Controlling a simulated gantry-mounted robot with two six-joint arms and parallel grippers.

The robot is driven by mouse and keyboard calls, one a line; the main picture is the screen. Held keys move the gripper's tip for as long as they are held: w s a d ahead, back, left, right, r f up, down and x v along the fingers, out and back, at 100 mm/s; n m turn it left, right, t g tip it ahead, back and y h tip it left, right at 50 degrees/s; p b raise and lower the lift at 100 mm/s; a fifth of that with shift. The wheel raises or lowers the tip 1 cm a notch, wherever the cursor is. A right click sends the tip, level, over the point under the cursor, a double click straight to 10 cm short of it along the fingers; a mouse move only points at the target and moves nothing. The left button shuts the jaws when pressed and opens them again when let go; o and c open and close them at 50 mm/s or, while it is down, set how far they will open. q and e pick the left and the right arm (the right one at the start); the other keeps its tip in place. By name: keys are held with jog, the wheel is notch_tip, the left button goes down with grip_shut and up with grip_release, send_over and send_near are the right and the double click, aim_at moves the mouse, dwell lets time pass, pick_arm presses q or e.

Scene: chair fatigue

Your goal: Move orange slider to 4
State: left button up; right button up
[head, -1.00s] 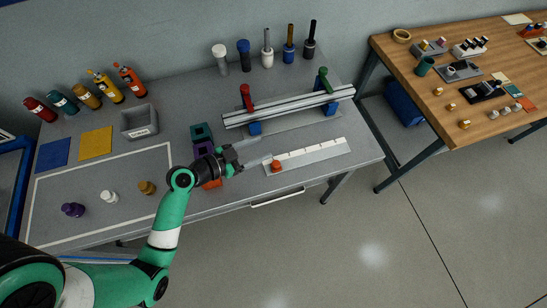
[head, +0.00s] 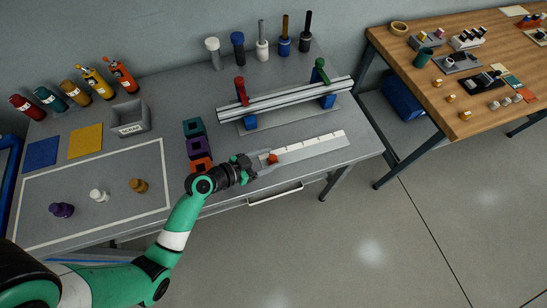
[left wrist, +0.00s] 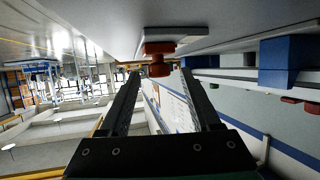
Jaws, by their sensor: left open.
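In the left wrist view, the slider (left wrist: 160,62) appears at the far end of the gap between the two dark fingers (left wrist: 160,80). I cannot tell whether either finger touches it. Numbers on the strip are too small to read. My right gripper is not in view.
A metal rail (head: 285,100) with red and green clamps runs behind the strip. Teal, purple and orange blocks (head: 198,147) stand left of my gripper. A drawer handle (head: 275,195) lies along the bench front. The strip right of the slider is clear.

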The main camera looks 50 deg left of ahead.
pick_arm(q)
jog(key=shift+x, duration=1)
grip_shut()
dwell(0.7)
